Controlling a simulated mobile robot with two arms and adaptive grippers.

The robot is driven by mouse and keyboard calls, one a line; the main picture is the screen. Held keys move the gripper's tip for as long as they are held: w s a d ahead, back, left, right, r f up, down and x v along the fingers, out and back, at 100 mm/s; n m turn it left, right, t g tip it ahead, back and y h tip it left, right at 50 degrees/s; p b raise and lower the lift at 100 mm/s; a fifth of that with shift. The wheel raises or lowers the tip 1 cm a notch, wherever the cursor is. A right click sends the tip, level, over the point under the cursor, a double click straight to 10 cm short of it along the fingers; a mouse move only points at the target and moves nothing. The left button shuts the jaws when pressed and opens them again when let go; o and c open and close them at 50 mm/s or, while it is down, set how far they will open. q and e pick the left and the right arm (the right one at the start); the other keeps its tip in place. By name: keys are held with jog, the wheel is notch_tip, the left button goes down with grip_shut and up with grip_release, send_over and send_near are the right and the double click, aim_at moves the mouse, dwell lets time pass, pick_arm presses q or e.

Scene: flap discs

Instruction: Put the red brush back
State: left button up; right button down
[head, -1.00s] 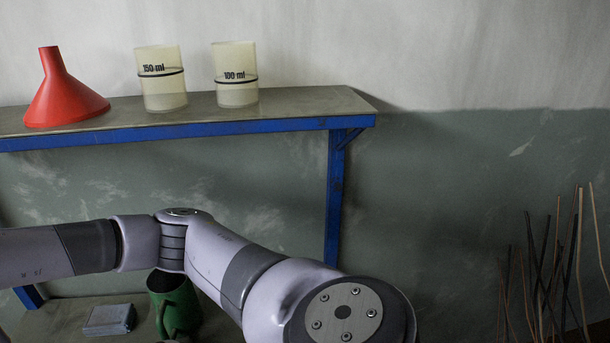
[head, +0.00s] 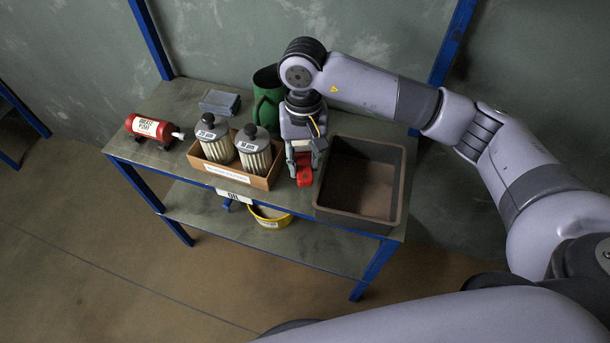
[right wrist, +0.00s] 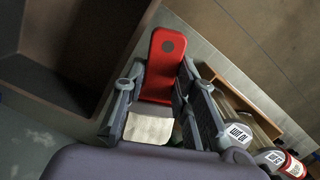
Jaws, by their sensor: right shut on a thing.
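The red brush (head: 305,172) is at the front part of the workbench, between the cardboard box and the dark bin. My right gripper (head: 304,157) points down and is shut on it. In the right wrist view the red brush (right wrist: 166,62) shows between the two fingers, with a pale block-like part (right wrist: 149,124) at its near end. I cannot tell whether the brush touches the bench top or hangs just above it. My left gripper is not in view.
A cardboard box (head: 238,180) with two filter canisters stands left of the gripper. A dark bin (head: 402,190), empty, stands right. A green jug (head: 268,98) is behind. A blue-grey box (head: 220,102) and red bottle (head: 150,128) are farther left. A yellow container (head: 270,216) sits below.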

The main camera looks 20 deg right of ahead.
aim_at(304, 191)
notch_tip(304, 191, down, 8)
jog(key=shift+r+p, duration=0.1)
jog(key=shift+p, duration=0.25)
jog(key=c, duration=1.6)
grip_release()
jog(key=shift+o, duration=0.2)
jog(key=shift+r, duration=0.2)
jog(key=r, duration=0.3)
jog(key=r+b, duration=0.1)
jog(key=r, duration=0.3)
jog(key=w+r+b, duration=0.1)
jog(key=r, duration=0.3)
jog(key=shift+d+r, duration=0.15)
jog(key=shift+r, duration=0.1)
